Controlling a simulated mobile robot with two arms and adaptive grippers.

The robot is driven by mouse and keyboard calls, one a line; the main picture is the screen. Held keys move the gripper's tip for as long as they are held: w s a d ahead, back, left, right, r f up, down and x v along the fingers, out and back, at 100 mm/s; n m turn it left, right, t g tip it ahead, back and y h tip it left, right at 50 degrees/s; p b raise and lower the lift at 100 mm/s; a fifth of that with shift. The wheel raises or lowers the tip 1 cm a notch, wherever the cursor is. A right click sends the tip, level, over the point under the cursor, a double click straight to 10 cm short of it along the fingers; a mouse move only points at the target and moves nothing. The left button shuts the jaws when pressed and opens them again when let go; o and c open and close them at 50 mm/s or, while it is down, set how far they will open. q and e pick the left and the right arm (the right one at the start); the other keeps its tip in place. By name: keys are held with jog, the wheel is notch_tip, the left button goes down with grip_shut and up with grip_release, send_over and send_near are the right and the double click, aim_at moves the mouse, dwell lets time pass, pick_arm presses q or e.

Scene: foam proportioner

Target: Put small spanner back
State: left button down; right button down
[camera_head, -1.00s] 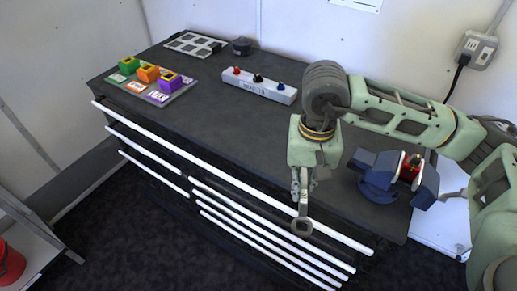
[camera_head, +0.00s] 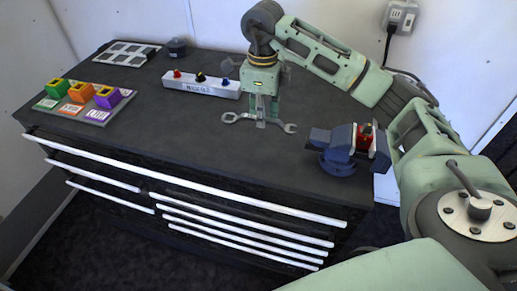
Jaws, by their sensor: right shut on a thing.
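My right gripper (camera_head: 262,120) points down over the dark bench top and is shut on a small grey spanner (camera_head: 231,117). The spanner lies crosswise in the jaws, one end sticking out to the left and the other to the right. The gripper hides its middle. It is at or just above the bench surface; I cannot tell if it touches. My left gripper is not in view.
The dark workbench (camera_head: 150,145) has white-handled drawers. A blue vise (camera_head: 337,152) with a red thing in it stands right of the gripper. A white block with coloured knobs (camera_head: 201,86) is behind left. Coloured blocks on a labelled board (camera_head: 98,114) and a grid tray (camera_head: 125,54) stand farther left.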

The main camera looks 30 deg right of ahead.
jog(key=shift+f, duration=0.35)
jog(key=p, duration=0.2)
send_over(262, 150)
jog(key=shift+m, duration=0.3)
notch_tip(262, 150, down, 4)
jog(key=shift+s+f, duration=0.1)
jog(key=shift+f, duration=0.1)
notch_tip(262, 150, down, 5)
jog(key=shift+r+p, duration=0.1)
jog(key=shift+p, duration=0.45)
jog(key=c, duration=1.7)
grip_release()
jog(key=shift+c, duration=0.2)
jog(key=shift+r, duration=0.15)
notch_tip(262, 150, up, 10)
jog(key=b, duration=0.3)
jog(key=shift+a+r+b, duration=0.1)
jog(key=shift+r+b, duration=0.15)
jog(key=shift+b, duration=0.15)
jog(key=shift+r, duration=0.6)
